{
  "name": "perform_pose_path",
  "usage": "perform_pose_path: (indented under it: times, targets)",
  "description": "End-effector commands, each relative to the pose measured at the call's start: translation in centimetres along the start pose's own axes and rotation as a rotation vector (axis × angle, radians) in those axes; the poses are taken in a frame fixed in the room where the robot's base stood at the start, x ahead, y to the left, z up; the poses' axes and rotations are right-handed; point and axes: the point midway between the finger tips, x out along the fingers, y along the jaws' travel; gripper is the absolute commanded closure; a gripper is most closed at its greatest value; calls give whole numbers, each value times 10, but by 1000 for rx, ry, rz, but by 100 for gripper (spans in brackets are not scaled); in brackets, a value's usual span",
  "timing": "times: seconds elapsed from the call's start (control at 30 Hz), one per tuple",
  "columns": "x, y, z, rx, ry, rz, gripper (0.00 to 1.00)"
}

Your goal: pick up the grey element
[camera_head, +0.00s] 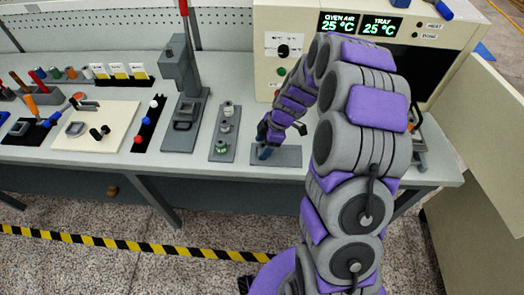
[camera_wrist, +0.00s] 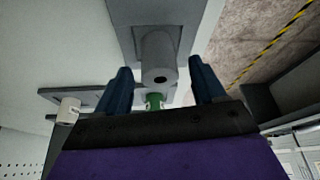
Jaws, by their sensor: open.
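A grey cylinder (camera_wrist: 159,56) with a dark hole in its end stands out from a grey plate (camera_wrist: 188,14) in the wrist view. I take it for the grey element. My gripper (camera_wrist: 160,66) is open, with one dark blue finger on each side of the cylinder and a gap to both. I cannot tell how deep the cylinder lies between them. In the head view my gripper (camera_head: 267,141) is low over a grey plate (camera_head: 288,157) on the bench. The cylinder is not clear there.
A grey plate with several spools (camera_head: 222,127) lies just left of my gripper. A green spool (camera_wrist: 154,100) and a white spool (camera_wrist: 68,110) show in the wrist view. A tall grey press (camera_head: 182,75) stands further left. The oven (camera_head: 285,45) stands behind the arm.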

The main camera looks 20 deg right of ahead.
Motion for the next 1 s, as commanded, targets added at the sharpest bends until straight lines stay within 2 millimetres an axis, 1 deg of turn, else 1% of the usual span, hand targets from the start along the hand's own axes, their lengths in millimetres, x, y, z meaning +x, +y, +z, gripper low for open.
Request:
perform_pose_path:
  times: [0.03, 0.1, 0.33, 0.9, 0.97, 1.0]
  targets:
    - [5, 0, 1, 0, 0, -2, 31]
    - [8, -1, 1, 0, 1, -1, 31]
    - [8, 0, 0, 0, 1, 1, 31]
    - [8, 0, 0, 0, 0, 1, 85]
    - [8, 0, 0, 0, 0, 0, 91]
    - [8, 0, 0, 0, 0, 1, 91]
